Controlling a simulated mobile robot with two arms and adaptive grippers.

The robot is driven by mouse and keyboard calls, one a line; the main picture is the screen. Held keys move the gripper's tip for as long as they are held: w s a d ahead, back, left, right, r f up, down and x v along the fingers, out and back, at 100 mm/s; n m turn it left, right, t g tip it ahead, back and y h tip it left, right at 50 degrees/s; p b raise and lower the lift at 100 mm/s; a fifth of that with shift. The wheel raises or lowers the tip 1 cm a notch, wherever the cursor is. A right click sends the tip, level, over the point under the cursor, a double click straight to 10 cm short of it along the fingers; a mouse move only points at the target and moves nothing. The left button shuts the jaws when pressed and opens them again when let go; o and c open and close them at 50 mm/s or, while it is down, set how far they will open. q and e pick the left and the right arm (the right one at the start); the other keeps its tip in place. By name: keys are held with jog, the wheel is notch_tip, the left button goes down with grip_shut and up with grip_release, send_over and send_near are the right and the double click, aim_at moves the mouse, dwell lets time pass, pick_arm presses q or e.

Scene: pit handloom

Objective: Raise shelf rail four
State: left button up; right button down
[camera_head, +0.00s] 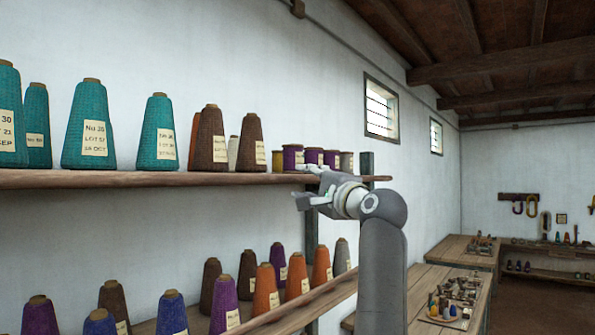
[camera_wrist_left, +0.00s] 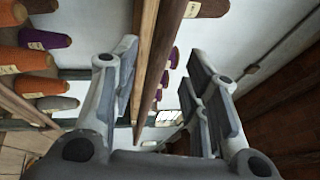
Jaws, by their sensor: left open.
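The upper shelf (camera_head: 150,179) is a long wooden board along the white wall, loaded with yarn cones. My left gripper (camera_head: 305,186) is open at the right part of its front edge, with one finger above and one below the board's level. In the left wrist view the board's edge (camera_wrist_left: 152,65) runs between the spread fingers of the gripper (camera_wrist_left: 163,82), and I see no clear contact. A lower shelf (camera_head: 310,300) also holds cones. No number marks show which board is rail four. My right gripper is not in view.
Teal cones (camera_head: 86,125) and brown cones (camera_head: 250,143) stand on the upper shelf, with small purple spools (camera_head: 292,157) close behind my gripper. A dark upright post (camera_head: 367,163) stands near the shelf end. Wooden tables (camera_head: 462,251) with small items stand at the right.

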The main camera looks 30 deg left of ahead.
aim_at(300, 180)
pick_arm(q)
jog(key=p+x, duration=0.2)
jog(key=x, duration=0.3)
jog(key=shift+w+a, duration=0.25)
jog(key=shift+a, duration=0.05)
jog(key=shift+c, duration=0.2)
grip_shut()
